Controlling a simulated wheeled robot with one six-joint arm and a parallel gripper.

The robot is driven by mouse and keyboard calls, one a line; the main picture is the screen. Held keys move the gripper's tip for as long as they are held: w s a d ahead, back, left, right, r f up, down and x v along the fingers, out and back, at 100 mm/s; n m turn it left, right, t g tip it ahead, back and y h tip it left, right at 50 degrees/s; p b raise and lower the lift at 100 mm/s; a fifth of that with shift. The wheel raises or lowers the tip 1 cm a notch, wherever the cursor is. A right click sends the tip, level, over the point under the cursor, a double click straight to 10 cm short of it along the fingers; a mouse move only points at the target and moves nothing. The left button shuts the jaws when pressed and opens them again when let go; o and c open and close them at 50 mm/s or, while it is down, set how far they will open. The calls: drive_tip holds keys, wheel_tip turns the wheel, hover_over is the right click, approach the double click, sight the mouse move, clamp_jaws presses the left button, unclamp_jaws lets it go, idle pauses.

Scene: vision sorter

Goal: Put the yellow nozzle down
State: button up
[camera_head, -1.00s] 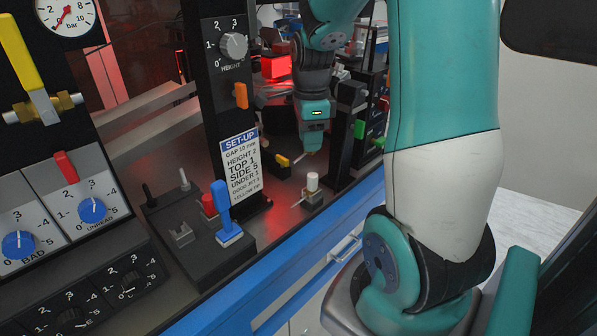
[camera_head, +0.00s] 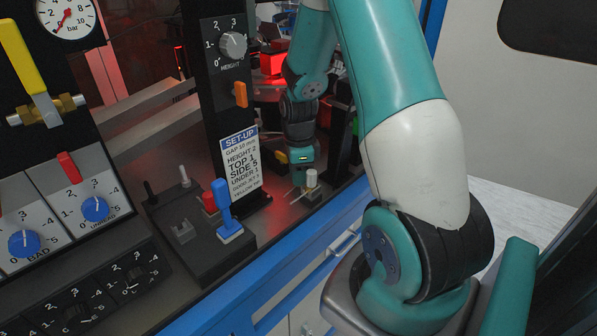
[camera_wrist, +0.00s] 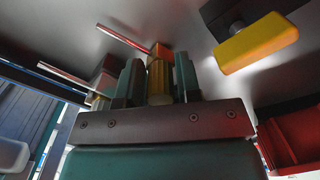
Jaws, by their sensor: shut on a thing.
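My gripper (camera_wrist: 158,68) is shut on the yellow nozzle (camera_wrist: 158,82), which sits between its two fingers in the wrist view. The nozzle has a ribbed yellow body, an orange block at its end and a thin silver tube pointing left. The nozzle is mostly hidden there, with only a thin tube showing beside the gripper. I cannot tell whether it touches anything below.
A second silver tube (camera_wrist: 62,76) lies left of the fingers. The black upright with the set-up card (camera_head: 241,165) and a blue-handled lever (camera_head: 223,205) stand left of my gripper.

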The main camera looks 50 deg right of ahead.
drive_tip(key=shift+f, duration=0.2)
drive_tip(key=o, duration=0.7)
wheel_tip(320, 180, up, 12)
drive_tip(key=shift+r+b, duration=0.25)
drive_tip(key=shift+b, duration=0.05)
idle(0.4)
